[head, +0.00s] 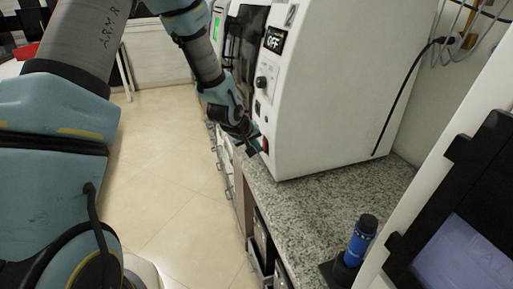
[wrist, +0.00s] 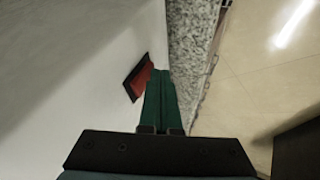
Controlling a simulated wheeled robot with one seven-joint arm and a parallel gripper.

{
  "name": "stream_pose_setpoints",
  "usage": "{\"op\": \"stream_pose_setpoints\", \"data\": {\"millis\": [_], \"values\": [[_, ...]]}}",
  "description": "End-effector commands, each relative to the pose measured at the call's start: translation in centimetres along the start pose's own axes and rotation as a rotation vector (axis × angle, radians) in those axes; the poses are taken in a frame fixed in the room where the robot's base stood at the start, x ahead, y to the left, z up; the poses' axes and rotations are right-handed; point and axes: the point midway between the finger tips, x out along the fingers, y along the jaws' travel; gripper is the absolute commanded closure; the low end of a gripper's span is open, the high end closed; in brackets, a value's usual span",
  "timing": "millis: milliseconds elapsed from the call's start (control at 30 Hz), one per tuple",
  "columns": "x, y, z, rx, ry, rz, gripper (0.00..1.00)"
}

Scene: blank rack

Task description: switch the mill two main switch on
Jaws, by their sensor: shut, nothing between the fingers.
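The white machine (head: 325,90) stands on a granite counter, and its small display (head: 274,39) reads OFF. A red rocker switch (head: 265,145) sits low on its front panel. In the wrist view the red switch (wrist: 139,80) shows in a black frame on the white panel. My gripper (head: 253,150) is at the switch, its green fingers (wrist: 160,76) shut together and empty. The fingertips overlap the switch's right edge in the wrist view; I cannot tell whether they touch it.
A black knob (head: 261,83) and a small green button (head: 257,107) are above the switch. Another machine with a green display stands behind. A blue cylinder (head: 359,242) stands on the granite counter (head: 335,205) near a dark screen. Open floor (head: 170,170) lies left of the counter.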

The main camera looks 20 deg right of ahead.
Motion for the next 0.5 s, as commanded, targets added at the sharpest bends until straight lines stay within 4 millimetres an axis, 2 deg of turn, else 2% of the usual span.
{"op": "stream_pose_setpoints", "data": {"millis": [67, 500], "values": [[0.39, -0.15, 0.11, -0.015, 0.005, 0.027, 1.00], [-0.42, 0.44, -0.28, -0.009, 0.005, 0.024, 1.00]]}}
